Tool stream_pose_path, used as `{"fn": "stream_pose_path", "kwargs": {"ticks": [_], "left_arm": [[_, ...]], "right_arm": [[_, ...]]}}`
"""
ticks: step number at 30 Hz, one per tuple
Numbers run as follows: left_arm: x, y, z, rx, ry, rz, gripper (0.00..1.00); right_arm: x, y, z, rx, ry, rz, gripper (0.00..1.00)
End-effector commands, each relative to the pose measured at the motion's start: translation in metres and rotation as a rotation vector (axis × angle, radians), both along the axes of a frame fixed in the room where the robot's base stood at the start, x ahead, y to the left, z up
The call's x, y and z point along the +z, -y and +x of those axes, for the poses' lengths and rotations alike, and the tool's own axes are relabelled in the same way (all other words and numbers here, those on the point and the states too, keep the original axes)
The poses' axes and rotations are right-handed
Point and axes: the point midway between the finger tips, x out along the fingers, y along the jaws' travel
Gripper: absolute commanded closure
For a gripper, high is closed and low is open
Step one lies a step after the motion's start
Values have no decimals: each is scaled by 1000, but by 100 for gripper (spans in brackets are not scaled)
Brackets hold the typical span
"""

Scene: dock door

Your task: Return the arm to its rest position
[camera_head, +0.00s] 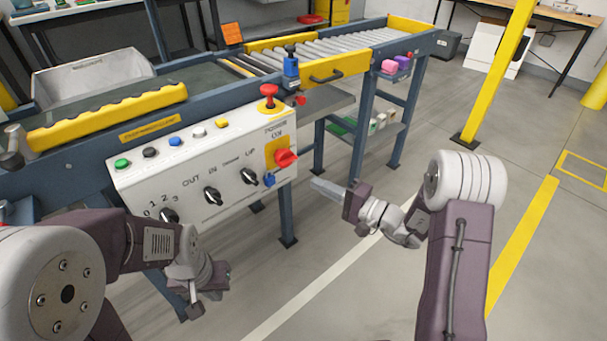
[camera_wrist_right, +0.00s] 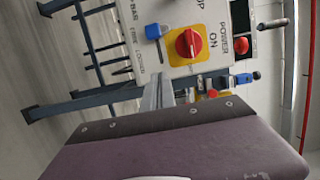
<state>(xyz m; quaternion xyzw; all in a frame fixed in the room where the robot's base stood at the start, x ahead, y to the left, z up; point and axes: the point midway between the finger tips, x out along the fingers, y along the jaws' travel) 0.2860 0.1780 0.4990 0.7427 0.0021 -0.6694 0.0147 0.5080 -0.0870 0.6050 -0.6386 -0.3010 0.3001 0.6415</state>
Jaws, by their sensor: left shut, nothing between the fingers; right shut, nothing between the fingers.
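My right arm comes in from the lower right in the head view. Its gripper (camera_head: 325,188) is shut and empty, pointing left in the open air in front of the control panel (camera_head: 205,168). In the right wrist view its fingers (camera_wrist_right: 157,92) are together, with the panel's red rotary switch (camera_wrist_right: 188,43) on its yellow plate beyond them. My left arm is folded at the lower left, and its gripper (camera_head: 196,306) is low in front of the panel, shut and seen small. I cannot tell from these views whether either arm is at its rest position.
A roller conveyor (camera_head: 340,45) on blue legs runs behind the panel. A red mushroom button (camera_head: 268,92) stands on the panel's top. A yellow post (camera_head: 498,75) rises at the right. The grey floor around my right arm is clear.

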Motion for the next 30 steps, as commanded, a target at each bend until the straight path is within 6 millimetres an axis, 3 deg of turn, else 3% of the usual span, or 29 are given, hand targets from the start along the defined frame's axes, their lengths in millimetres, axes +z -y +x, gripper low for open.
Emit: {"fn": "stream_pose_path", "kwargs": {"ticks": [6, 22, 23, 26, 28, 30], "left_arm": [[6, 0, 0, 0, 0, 0, 100], [8, 0, 0, 0, 0, 0, 100], [10, 0, 0, 0, 0, 0, 100], [21, 0, 0, 0, 0, 0, 100], [28, 0, 0, 0, 0, 0, 100], [35, 0, 0, 0, 0, 0, 100]], "right_arm": [[0, 16, -12, -2, 1, -1, 100], [2, 13, -14, 7, 2, -1, 100], [7, 8, -14, 18, 9, -3, 100], [51, -20, -20, 85, 90, -29, 100], [82, -56, -52, 224, 146, -79, 100], [86, -91, -105, 434, 132, -190, 100]]}}
